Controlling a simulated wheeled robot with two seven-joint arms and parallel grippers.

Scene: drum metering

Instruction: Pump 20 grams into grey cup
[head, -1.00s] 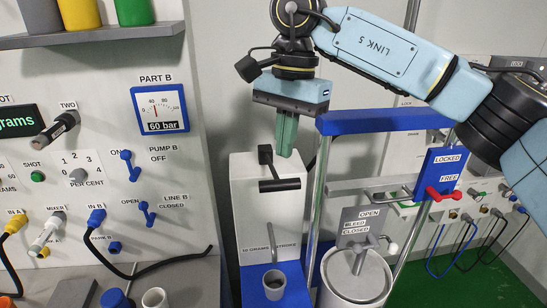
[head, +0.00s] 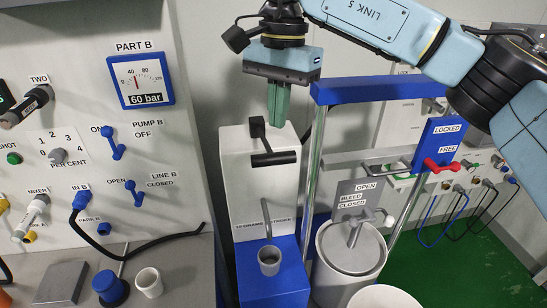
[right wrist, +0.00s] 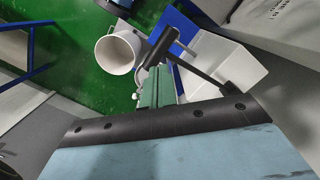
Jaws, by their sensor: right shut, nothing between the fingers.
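The grey cup (head: 269,260) stands upright on the blue base (head: 285,285) of the white pump stand (head: 245,185), beneath a thin spout (head: 267,218). The stand is marked "10 grams / stroke". The black pump handle (head: 274,158) sticks out near the top of the stand; it also shows in the right wrist view (right wrist: 160,47). My right gripper (head: 278,128) is shut and empty, pointing down just above and behind the handle's bar. I cannot tell whether it touches the handle. The cup's contents are not clear. My left gripper is not in view.
A blue-topped frame (head: 375,92) with a red lever (head: 440,165) stands to the right, over a white drum (head: 350,250) with a bleed valve. The control panel (head: 90,150) is at left. A white cup (head: 149,282) and blue knob (head: 110,288) sit on the ledge.

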